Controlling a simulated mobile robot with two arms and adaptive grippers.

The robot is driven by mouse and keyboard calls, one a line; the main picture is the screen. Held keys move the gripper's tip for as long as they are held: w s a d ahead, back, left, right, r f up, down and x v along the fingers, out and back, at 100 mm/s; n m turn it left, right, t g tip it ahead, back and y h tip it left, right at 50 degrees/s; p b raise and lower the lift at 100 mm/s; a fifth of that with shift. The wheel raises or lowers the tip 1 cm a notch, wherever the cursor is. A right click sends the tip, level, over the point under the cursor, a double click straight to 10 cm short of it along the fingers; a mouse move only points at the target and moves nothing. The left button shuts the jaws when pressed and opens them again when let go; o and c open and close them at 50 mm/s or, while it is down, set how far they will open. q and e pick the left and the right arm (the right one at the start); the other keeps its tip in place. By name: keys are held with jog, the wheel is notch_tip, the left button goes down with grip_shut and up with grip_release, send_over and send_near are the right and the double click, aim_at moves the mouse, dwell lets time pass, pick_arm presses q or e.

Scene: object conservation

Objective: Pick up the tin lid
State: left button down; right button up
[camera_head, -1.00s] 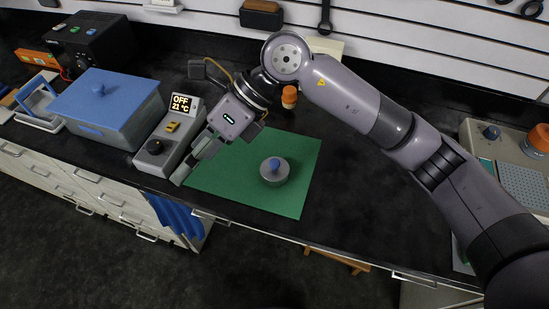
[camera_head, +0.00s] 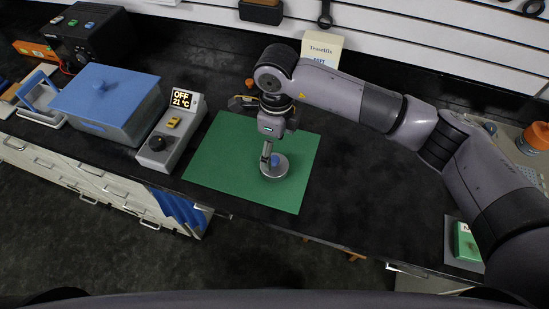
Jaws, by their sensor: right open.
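The fingers partly cover the lid's far-left part. My left gripper is not in view.
A blue-lidded box (camera_head: 108,95) and a grey control unit (camera_head: 165,140) reading OFF 21 °C stand left of the mat. A Toasellix box (camera_head: 322,48) stands behind my arm. A green item (camera_head: 466,243) lies on a tray at right. The counter right of the mat is clear.

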aim_at(274, 159)
jog(key=shift+f, duration=0.75)
jog(key=f+p, duration=0.1)
jog(key=f, duration=0.1)
jog(key=f+p, duration=0.2)
jog(key=shift+a+f, duration=0.2)
jog(key=shift+f, duration=0.45)
jog(key=c, duration=1.2)
jog(key=shift+o, duration=0.2)
